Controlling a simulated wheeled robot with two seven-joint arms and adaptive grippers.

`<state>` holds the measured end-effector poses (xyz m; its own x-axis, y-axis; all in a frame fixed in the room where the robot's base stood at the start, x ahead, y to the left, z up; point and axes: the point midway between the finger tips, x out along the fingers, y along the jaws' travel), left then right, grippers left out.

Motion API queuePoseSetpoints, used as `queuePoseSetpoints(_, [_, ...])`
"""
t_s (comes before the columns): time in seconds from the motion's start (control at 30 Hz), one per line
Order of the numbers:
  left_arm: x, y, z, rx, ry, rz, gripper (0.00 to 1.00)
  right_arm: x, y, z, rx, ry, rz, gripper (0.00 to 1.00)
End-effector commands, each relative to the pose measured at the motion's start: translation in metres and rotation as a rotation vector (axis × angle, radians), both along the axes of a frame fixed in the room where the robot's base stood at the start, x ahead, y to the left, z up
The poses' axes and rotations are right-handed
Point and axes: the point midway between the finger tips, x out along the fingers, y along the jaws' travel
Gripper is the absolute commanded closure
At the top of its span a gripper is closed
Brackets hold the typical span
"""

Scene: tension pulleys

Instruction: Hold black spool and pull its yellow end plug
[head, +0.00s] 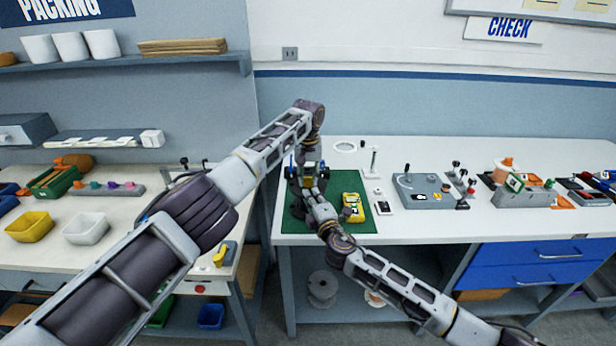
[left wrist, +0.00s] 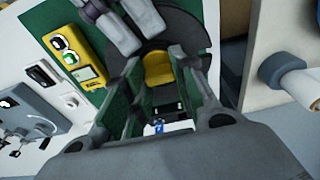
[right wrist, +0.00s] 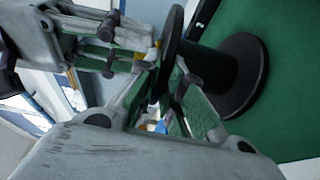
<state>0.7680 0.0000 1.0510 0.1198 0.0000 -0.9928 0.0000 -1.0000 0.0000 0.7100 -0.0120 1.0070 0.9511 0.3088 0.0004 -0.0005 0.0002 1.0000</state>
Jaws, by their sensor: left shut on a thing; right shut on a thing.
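The black spool (right wrist: 208,66) stands on end on the green mat (head: 290,224), with two wide flanges. Its upper flange (left wrist: 190,38) faces the left wrist camera. The yellow end plug (left wrist: 157,68) shows at the middle of that flange; a sliver of it (right wrist: 157,44) shows in the right wrist view. My left gripper (left wrist: 160,88) comes from above and is shut on the plug. My right gripper (right wrist: 172,88) comes from the side and is shut on the spool at its upper flange. In the head view my arms mostly hide the spool. I cannot tell how deep the plug sits.
A yellow meter (head: 353,207) lies on the mat just right of the grippers, with a small white-and-black plate (head: 383,203) beside it. A grey box (head: 424,188) stands further right. A left table holds yellow (head: 29,227) and white (head: 86,230) bins. White tabletop is clear in front.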

Motion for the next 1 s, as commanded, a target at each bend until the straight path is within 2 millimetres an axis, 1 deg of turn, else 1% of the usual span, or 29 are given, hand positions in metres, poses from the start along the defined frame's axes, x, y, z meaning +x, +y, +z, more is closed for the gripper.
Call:
queuePoseSetpoints(0.03, [0.0, 0.0, 0.001, 0.0, -0.001, 0.0, 0.95, -0.001, -0.001, -0.005, -0.002, 0.007, -0.001, 1.0])
queuePoseSetpoints(1.0, [0.0, 0.0, 0.013, 0.0, 0.0, 0.0, 0.95, -0.001, 0.0, -0.005, -0.002, 0.007, -0.001, 1.0])
